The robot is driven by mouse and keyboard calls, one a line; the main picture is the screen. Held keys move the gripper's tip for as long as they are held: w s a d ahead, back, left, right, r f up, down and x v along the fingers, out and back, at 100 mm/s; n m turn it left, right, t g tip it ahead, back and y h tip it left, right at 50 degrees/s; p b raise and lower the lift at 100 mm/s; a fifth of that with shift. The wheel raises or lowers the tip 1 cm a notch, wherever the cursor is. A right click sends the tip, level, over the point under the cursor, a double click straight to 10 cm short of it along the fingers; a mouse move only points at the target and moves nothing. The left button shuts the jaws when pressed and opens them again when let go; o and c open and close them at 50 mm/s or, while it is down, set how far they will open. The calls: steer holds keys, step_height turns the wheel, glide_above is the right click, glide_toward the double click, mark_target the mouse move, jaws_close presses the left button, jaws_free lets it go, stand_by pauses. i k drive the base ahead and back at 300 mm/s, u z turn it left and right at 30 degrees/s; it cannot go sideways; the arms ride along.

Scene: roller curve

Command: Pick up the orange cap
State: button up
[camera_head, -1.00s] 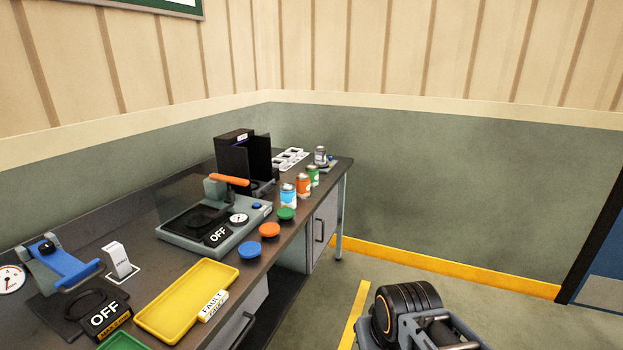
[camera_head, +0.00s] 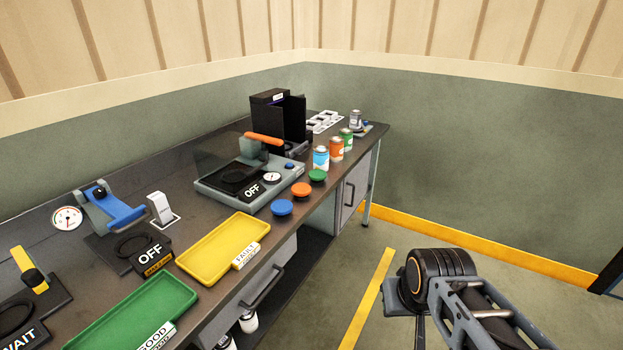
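The orange cap (camera_head: 301,189) lies on the workbench near its front edge. It sits between the blue cap (camera_head: 282,207) and the green cap (camera_head: 317,175). All three are small round discs, apart from one another. My arm shows at the lower right, over the floor and clear of the bench. My gripper's fingers cannot be made out, and nothing touches the orange cap.
Blue, orange and green canisters (camera_head: 336,149) stand behind the caps. A press with an orange handle (camera_head: 263,138) is left of them. A yellow tray (camera_head: 189,262) and a green tray (camera_head: 92,338) lie along the front edge. Floor right of the bench is open.

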mark_target(299, 189)
steer(key=z, duration=0.55)
steer(key=i, duration=1.6)
steer(key=u, duration=2.8)
